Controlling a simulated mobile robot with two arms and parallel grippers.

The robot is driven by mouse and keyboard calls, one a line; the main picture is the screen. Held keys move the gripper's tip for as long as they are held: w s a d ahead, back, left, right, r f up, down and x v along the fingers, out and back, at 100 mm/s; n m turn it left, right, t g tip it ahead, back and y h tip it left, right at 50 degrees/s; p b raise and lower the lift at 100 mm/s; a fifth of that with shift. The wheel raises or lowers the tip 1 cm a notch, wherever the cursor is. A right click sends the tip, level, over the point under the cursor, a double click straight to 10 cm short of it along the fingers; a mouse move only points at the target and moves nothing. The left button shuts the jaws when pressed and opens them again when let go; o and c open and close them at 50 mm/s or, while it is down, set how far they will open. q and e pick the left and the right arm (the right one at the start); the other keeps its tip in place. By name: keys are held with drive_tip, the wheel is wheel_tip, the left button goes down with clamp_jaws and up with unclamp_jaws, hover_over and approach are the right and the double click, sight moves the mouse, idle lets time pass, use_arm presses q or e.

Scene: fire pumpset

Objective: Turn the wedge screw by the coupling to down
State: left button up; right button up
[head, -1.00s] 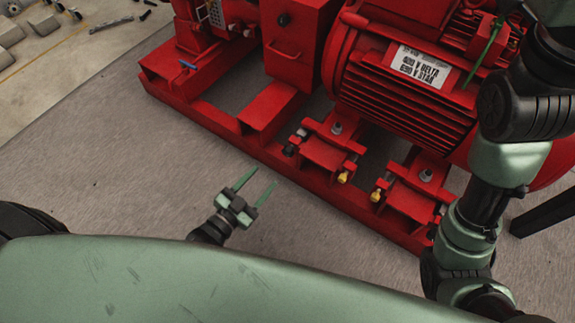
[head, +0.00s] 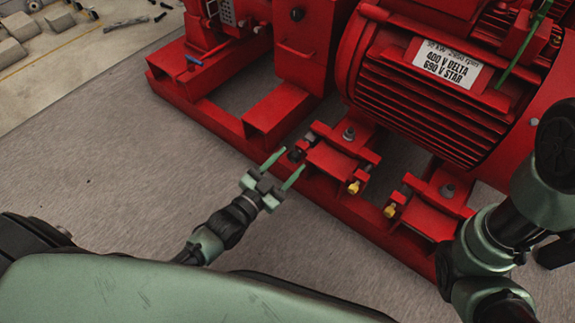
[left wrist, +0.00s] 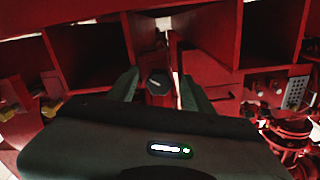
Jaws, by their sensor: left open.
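The wedge screw by the coupling has a dark head (head: 296,154) low on the left side of the left motor foot. In the left wrist view its black hex head (left wrist: 158,82) shows between my fingers. My left gripper (head: 286,164) is open, its two green fingertips pointing at the red base frame beside the screw. In the left wrist view the open fingers (left wrist: 158,88) stand either side of the screw head, with gaps; I cannot tell whether the tips reach past it. My right arm is at the right edge; its gripper is out of view.
The red motor (head: 430,100) stands above the base frame (head: 345,208). Yellow-headed screws (head: 354,187) (head: 390,210) sit farther right along the motor feet. A red box section (head: 285,110) lies left of the screw. Grey floor in front is clear.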

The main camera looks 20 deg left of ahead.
use_arm(q)
clamp_jaws()
drive_tip(key=shift+r, duration=0.1)
